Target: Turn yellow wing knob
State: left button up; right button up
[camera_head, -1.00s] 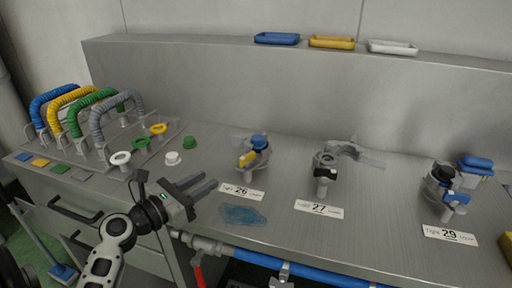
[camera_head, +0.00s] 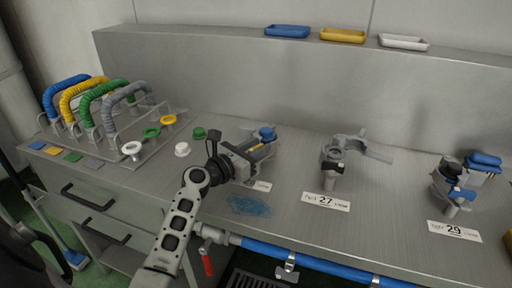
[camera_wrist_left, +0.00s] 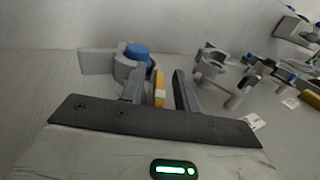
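The yellow wing knob (camera_wrist_left: 160,90) shows in the left wrist view between the two fingers of my left gripper (camera_wrist_left: 157,82), nearer the left finger. It belongs to a grey fitting with a blue cap (camera_wrist_left: 138,52). In the head view my left gripper (camera_head: 258,155) reaches over that fitting from the front left. It covers most of the knob, and the blue cap (camera_head: 267,133) shows just behind it. The fingers are open, with a gap to the right of the knob. I cannot tell whether the left finger touches it. My right gripper is out of view.
Fitting 27 (camera_head: 333,160) and fitting 29 (camera_head: 448,185) stand to the right on the steel bench. A hose rack (camera_head: 115,165) is at the left. A blue puddle-like patch (camera_head: 248,206) lies near the front edge. Small trays (camera_head: 342,35) sit on the back ledge.

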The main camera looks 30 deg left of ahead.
pick_arm(q)
grip_shut()
